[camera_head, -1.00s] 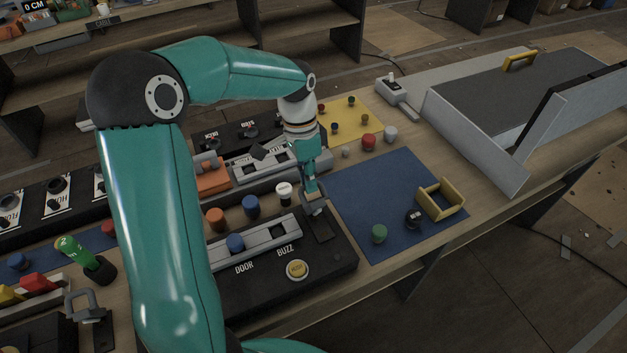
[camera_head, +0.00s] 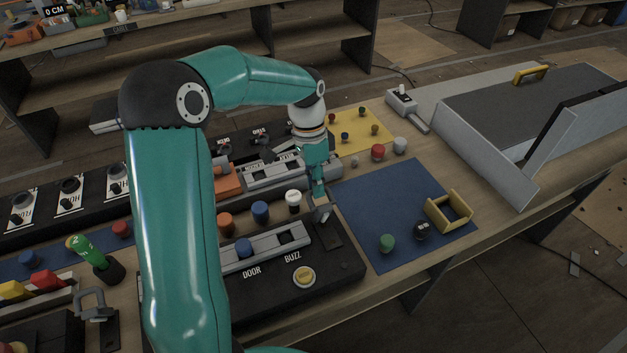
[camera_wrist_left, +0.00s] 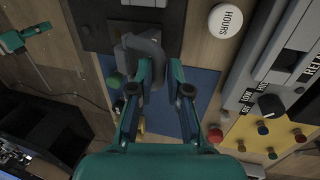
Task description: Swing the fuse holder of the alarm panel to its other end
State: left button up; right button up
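The alarm panel is most likely the black panel (camera_head: 290,287) marked DOOR and BUZZ, with a round yellow button (camera_head: 304,277). At its right end is a dark plate (camera_head: 328,237) with a grey U-shaped handle (camera_head: 322,214), which looks like the fuse holder. My left gripper (camera_head: 320,202) reaches down to this handle. In the left wrist view the handle (camera_wrist_left: 143,45) stands out from the panel, with its bend by the fingertips. The two fingers (camera_wrist_left: 160,72) are apart with a gap between them; contact is unclear. My right gripper is out of view.
A blue mat (camera_head: 375,210) lies right of the panel, with a green knob (camera_head: 387,243), a black knob (camera_head: 421,230) and a yellow cradle (camera_head: 448,212). Blue, orange and white-topped knobs stand close behind the panel. A similar grey handle (camera_head: 92,302) is at the left.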

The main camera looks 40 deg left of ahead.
pick_arm(q)
jog(key=o, duration=0.4)
jog(key=shift+w+a+f, duration=0.2)
jog(key=shift+a+f, duration=0.2)
jog(key=shift+a, duration=0.3)
jog(key=shift+r, duration=0.1)
jog(key=shift+r, duration=0.1)
jog(key=shift+d+v, duration=0.15)
jog(key=shift+v, duration=1.75)
jog(key=shift+d+v, duration=0.15)
jog(key=shift+v, duration=1.8)
jog(key=shift+r, duration=0.1)
